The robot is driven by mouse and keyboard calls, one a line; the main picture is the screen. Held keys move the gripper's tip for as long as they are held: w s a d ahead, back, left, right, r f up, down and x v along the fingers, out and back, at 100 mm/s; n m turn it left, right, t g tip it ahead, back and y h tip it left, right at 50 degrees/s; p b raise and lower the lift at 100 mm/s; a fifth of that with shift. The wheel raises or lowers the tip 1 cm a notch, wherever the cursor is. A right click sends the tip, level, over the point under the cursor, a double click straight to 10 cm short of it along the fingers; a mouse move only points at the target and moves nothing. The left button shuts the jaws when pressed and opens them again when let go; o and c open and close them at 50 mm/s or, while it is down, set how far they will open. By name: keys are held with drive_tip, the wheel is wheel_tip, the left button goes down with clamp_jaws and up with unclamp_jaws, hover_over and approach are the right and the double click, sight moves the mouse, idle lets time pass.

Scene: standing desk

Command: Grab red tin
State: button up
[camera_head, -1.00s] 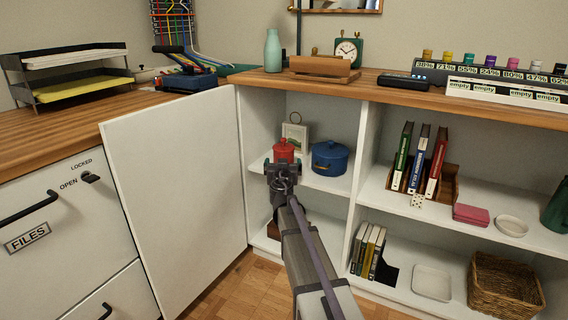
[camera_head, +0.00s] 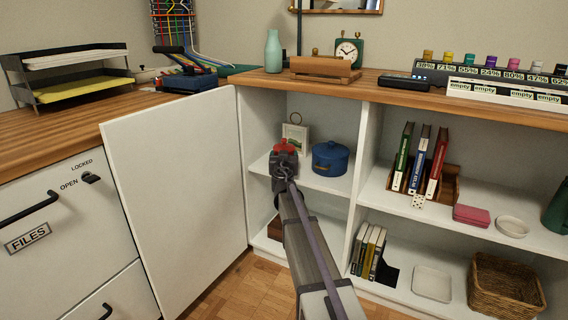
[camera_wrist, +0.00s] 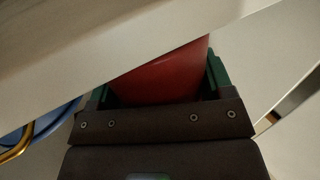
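The red tin (camera_head: 284,146) stands on the upper shelf of the left cabinet bay, and only its upper part shows above my gripper. My gripper (camera_head: 284,160) is in front of the tin and hides its lower part. In the wrist view the red tin (camera_wrist: 165,78) fills the space between the green-padded fingers of my gripper (camera_wrist: 160,80). The fingers are wide apart, one on each side of the tin. I cannot tell whether they press on it.
A blue pot (camera_head: 330,158) stands close to the right of the tin. A small framed picture (camera_head: 296,136) is behind it. The open white cabinet door (camera_head: 175,185) is to the left, and a divider (camera_head: 364,165) is to the right. A pale surface (camera_wrist: 90,45) crosses the wrist view.

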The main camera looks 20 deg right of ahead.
drive_tip(key=c, duration=0.6)
drive_tip(key=shift+r, duration=0.1)
wheel_tip(320, 180, up, 10)
drive_tip(key=p, duration=1)
drive_tip(key=shift+r, duration=0.1)
drive_tip(key=shift+f, duration=0.2)
